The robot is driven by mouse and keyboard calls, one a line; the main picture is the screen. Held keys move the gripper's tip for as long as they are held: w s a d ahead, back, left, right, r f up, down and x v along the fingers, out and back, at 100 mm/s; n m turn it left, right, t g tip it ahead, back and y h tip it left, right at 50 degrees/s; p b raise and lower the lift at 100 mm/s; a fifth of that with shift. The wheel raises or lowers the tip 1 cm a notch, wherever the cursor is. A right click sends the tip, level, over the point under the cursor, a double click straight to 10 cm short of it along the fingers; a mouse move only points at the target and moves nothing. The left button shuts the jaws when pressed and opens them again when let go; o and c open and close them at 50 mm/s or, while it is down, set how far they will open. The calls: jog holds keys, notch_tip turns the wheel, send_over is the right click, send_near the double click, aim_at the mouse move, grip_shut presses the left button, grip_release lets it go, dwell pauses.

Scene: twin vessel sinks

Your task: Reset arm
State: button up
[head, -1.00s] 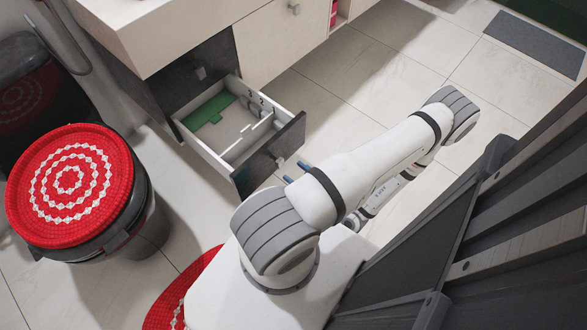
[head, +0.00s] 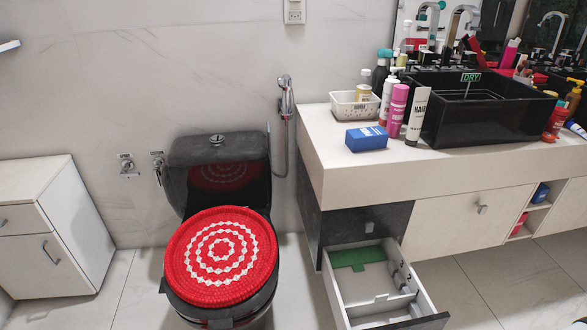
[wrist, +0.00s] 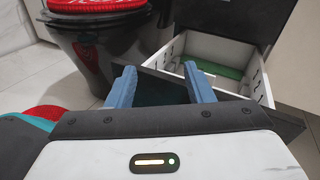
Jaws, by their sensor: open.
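My gripper (wrist: 160,88) shows in the wrist view with two blue fingers spread apart and nothing between them. Beyond the fingers, the open drawer (wrist: 253,87) of the vanity shows its white inside and dark front. The fingers appear in front of the dark drawer front; I cannot tell the exact gap. My arm and gripper are outside the head view now.
The drawer (head: 340,297) stands pulled out below the vanity counter (head: 320,139), with a green piece (head: 358,257) inside. A black toilet with a red patterned lid cover (head: 221,256) stands to its left. A white cabinet (head: 45,225) is at far left. Bottles and a blue box (head: 366,138) stand on the counter.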

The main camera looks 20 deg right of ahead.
jog(key=w+a+r+n+g+h+p, duration=0.1)
jog(key=w+a+r+n+g+p, duration=0.2)
jog(key=r, duration=1.5)
jog(key=w+a+r+n+g+h+p, duration=0.2)
jog(key=a+r+n+g+p, duration=0.4)
jog(key=a+r+n+p, duration=0.6)
jog(key=w+a+r+n+g+h+p, duration=0.2)
jog(key=a+r+n+p, duration=0.6)
jog(key=r+n, duration=0.7)
notch_tip(320, 180, up, 10)
jog(key=w+g, duration=0.1)
jog(key=g, duration=0.1)
jog(key=shift+w+a+r+n+g, duration=0.2)
jog(key=shift+w+n+g, duration=0.1)
jog(key=shift+g, duration=0.1)
jog(key=shift+c, duration=0.6)
